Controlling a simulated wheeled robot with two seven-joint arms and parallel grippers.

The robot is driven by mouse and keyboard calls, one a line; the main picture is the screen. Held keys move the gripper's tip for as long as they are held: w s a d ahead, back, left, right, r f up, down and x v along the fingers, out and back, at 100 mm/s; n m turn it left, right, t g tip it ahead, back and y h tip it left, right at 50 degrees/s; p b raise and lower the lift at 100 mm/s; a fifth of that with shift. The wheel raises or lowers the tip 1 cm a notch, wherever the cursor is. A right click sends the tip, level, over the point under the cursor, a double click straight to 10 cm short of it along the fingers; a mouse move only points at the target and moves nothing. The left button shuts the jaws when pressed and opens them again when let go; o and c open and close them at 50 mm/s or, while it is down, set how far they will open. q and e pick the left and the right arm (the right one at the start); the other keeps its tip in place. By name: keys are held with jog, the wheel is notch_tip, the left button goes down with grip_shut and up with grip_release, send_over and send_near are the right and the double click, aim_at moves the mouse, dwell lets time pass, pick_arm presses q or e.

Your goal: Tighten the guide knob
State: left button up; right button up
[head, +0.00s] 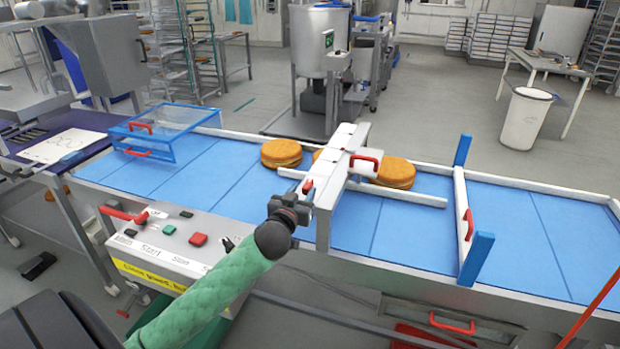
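Whether the knob is tight does not show. My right gripper is not in view.
A white gantry (347,150) with a red handle crosses the blue belt (235,180). Round filled buns (281,153) stand on the belt by it. A control box (170,240) with buttons is at the near left. A blue-posted gate (477,258) stands at right.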

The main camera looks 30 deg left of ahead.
aim_at(309, 181)
pick_arm(q)
jog(key=p+x, duration=0.2)
jog(key=x, duration=0.3)
jog(key=shift+w+a, duration=0.1)
jog(key=shift+w, duration=0.1)
jog(key=shift+w+a, duration=0.1)
jog(key=shift+w, duration=0.2)
jog(key=shift+w+f, duration=0.15)
jog(key=shift+w, duration=0.05)
jog(key=shift+s, duration=0.1)
grip_shut()
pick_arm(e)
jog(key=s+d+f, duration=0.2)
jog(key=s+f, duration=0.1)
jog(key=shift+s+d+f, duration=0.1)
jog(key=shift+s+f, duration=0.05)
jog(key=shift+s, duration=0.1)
